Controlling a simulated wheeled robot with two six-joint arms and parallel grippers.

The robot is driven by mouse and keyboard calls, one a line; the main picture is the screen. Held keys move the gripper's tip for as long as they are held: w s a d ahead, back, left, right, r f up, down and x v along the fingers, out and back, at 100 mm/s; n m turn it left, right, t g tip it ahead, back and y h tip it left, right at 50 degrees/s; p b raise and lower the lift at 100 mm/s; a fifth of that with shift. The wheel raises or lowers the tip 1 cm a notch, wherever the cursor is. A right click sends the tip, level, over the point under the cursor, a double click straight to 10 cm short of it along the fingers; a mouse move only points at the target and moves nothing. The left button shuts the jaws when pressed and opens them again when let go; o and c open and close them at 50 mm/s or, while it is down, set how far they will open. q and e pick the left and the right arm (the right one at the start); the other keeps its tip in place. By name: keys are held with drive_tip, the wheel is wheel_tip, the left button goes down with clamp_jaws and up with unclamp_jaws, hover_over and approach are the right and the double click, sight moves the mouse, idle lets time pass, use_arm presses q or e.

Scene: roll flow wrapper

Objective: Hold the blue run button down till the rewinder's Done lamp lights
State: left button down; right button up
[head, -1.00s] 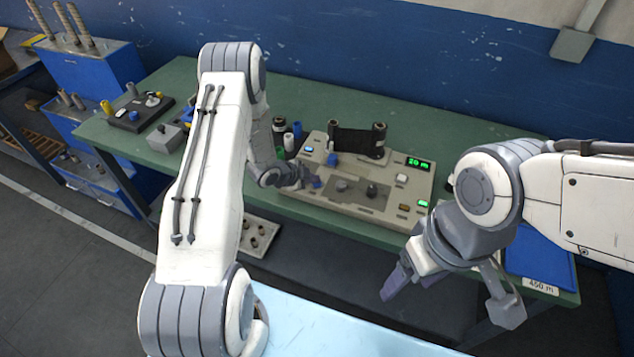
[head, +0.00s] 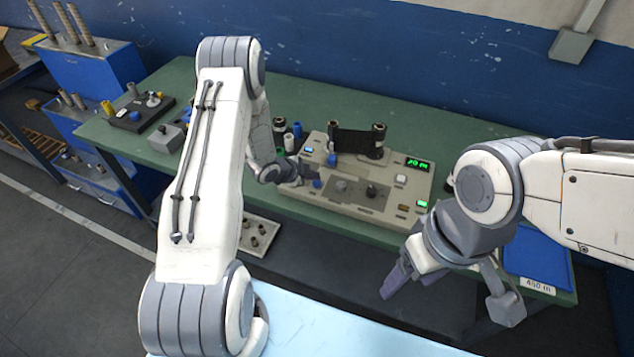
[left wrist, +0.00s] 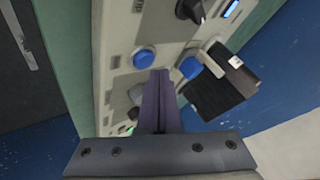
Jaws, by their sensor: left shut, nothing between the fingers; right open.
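The rewinder (head: 370,203) is a beige machine on the green bench. Its blue run button (head: 317,184) is at the left front; it also shows in the left wrist view (left wrist: 144,58). My left gripper (head: 302,180) is shut and empty, just left of the button; its fingertips (left wrist: 158,73) appear close beside the button in the wrist view, apparently clear of it. A green lamp (head: 422,204) is lit at the right edge, near an amber one (head: 404,207); their labels are unreadable. My right gripper (head: 440,292) is open and empty, in front of the bench.
A black film web (head: 352,142) runs between two rolls at the rewinder's back. A green display (head: 418,164) shows a metre reading. A second blue knob (head: 332,159) stands behind the button. A blue tray (head: 540,262) lies at the bench's right end.

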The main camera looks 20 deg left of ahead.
sight(314, 184)
use_arm(q)
drive_tip(key=shift+r+p, duration=1.75)
drive_tip(key=shift+r, duration=0.85)
drive_tip(key=shift+f, duration=0.1)
